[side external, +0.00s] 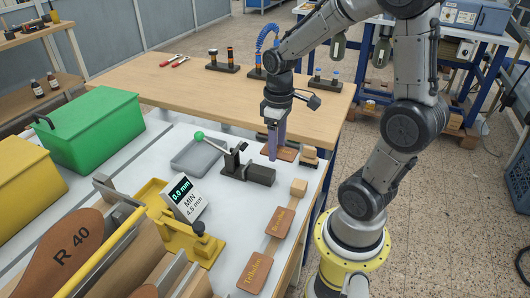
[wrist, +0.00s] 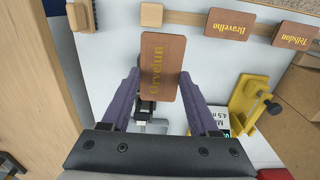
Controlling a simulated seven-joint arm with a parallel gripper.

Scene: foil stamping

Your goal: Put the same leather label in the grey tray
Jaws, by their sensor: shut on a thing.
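My gripper (side external: 273,158), with purple fingers, is shut on a brown leather label (wrist: 162,68) lettered "Orvelun" in gold. In the wrist view the label sits between the fingertips (wrist: 163,88); in the side view it shows as a brown edge (side external: 288,154) by the fingers. Its height above the white bench top is hard to tell. The grey tray (side external: 196,157) lies to the left of my gripper, beyond the green-knobbed lever press, and looks empty.
The black lever press (side external: 248,172) stands between my gripper and the tray. A yellow gauge (side external: 200,245) stands at the front.

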